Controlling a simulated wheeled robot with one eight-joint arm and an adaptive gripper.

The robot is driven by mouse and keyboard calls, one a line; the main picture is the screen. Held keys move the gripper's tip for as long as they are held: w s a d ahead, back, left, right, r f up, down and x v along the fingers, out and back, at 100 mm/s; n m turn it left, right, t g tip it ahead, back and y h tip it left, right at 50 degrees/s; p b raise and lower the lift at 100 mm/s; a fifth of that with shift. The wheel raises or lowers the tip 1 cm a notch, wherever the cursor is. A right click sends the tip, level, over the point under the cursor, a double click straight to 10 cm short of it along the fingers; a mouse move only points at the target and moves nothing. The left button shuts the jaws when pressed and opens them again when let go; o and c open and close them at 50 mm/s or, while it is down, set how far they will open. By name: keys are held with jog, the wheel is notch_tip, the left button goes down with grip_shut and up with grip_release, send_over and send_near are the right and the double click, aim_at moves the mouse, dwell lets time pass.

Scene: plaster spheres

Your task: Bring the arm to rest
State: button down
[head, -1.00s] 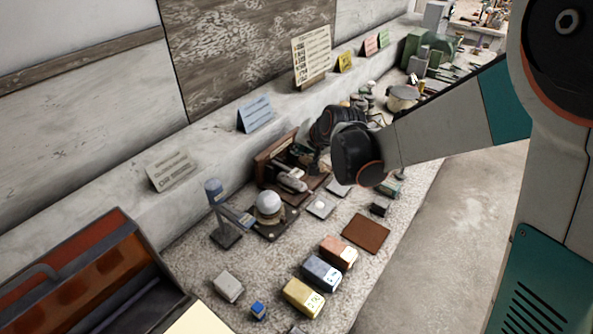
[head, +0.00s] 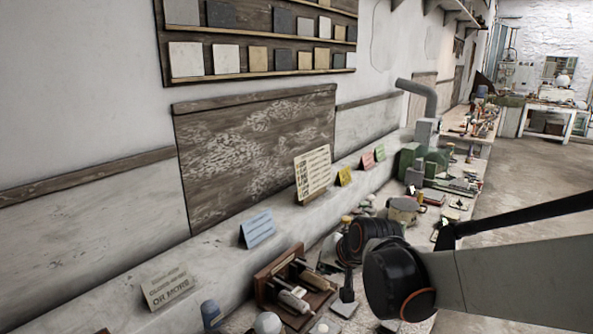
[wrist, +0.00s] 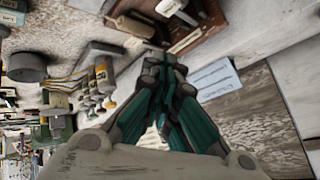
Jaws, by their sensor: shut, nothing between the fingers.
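My gripper (wrist: 160,62) shows in the wrist view with its teal and grey fingers drawn together and nothing held between them. It hangs over the workbench, near the wooden box (wrist: 205,20) at the top of that view. In the head view my arm (head: 520,280) reaches in from the lower right, ending in a dark wrist over the bench. The fingers cannot be made out there. A white plaster sphere (head: 267,323) sits at the bottom edge of the head view, left of my wrist, partly cut off.
A wooden box with clamp-like tools (head: 294,288) stands left of my wrist. A blue card (head: 257,229) and a larger text card (head: 312,170) stand on the ledge. A green machine (head: 425,160) is farther along the bench. Bare floor (head: 530,190) lies to the right.

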jog(key=s+d+n+h, duration=0.1)
jog(key=s+d, duration=0.3)
jog(key=s, duration=0.4)
jog(key=s+d+r+h, duration=0.1)
jog(key=s+d, duration=0.3)
jog(key=s, duration=0.4)
jog(key=s+d+r+n+g+h, duration=0.1)
jog(key=s+d, duration=0.4)
jog(key=s, duration=0.4)
jog(key=shift+r+n, duration=0.15)
jog(key=shift+n, duration=0.15)
